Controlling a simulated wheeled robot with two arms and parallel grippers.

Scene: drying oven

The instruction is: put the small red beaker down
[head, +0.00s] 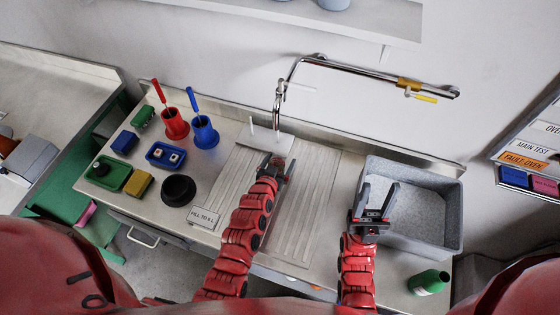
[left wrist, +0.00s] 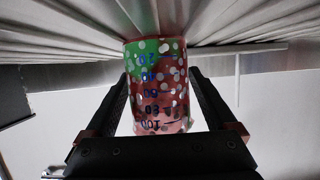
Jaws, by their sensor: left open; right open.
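The small red beaker (left wrist: 160,90) shows in the left wrist view, with pale spots, a green patch and blue volume marks. That view is upside down; the beaker's low-mark end meets the pale ribbed drainboard (left wrist: 75,42), so it looks upright on it. My left gripper (left wrist: 162,95) is open, with one finger on each side of the beaker and gaps visible. In the head view my left gripper (head: 279,168) is over the drainboard (head: 310,185) below the tap and mostly hides the beaker. My right gripper (head: 378,190) is open and empty over the grey sink basin.
The tap (head: 279,100) rises just behind my left gripper. The grey basin (head: 450,220) is at right, with a green bottle (head: 428,282) in front. Red (head: 175,125) and blue (head: 204,135) holders, a black bowl (head: 178,190) and a label (head: 203,217) stand left.

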